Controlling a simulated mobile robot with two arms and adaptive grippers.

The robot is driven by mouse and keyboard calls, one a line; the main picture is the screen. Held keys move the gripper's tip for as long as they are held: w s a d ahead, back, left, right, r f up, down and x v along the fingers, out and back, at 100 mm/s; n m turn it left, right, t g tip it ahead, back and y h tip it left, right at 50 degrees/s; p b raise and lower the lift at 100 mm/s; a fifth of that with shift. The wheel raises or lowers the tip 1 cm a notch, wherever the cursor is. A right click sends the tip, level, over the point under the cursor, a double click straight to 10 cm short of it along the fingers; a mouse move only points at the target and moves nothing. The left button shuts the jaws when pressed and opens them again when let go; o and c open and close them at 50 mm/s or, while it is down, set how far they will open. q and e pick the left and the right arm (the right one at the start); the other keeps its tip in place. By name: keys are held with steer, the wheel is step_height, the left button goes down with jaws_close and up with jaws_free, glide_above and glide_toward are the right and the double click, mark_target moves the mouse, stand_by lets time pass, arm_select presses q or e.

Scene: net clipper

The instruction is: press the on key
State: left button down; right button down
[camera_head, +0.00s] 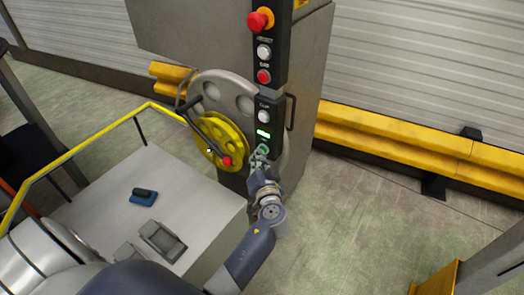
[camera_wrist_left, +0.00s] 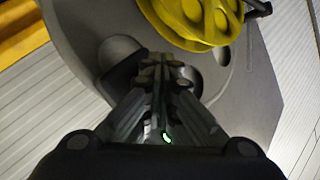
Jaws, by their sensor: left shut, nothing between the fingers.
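A black control panel (camera_head: 269,104) stands upright on the grey machine. A small green lit display (camera_head: 263,133) is low on it, and a green-ringed key (camera_head: 263,149) shows just below, partly hidden by my fingers. My left gripper (camera_head: 260,156) is shut and empty, with its fingertips at the panel's lower end beside that key. I cannot tell whether they touch it. In the left wrist view the shut fingers (camera_wrist_left: 165,75) fill the middle, and a small green-lit ring (camera_wrist_left: 167,136) shows between them. My right gripper is not in view.
Higher on the panel are a red mushroom button (camera_head: 260,20), white buttons (camera_head: 264,51) and a red button (camera_head: 263,76). A yellow wheel (camera_head: 220,140) with a handle is close to the left. A grey box top (camera_head: 150,205) with a blue-and-black object (camera_head: 144,196) lies left of my arm.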

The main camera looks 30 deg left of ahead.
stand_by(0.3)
arm_select(q)
steer(key=shift+s, duration=0.85)
steer(key=s, duration=0.5)
steer(key=shift+a, duration=0.25)
stand_by(0.5)
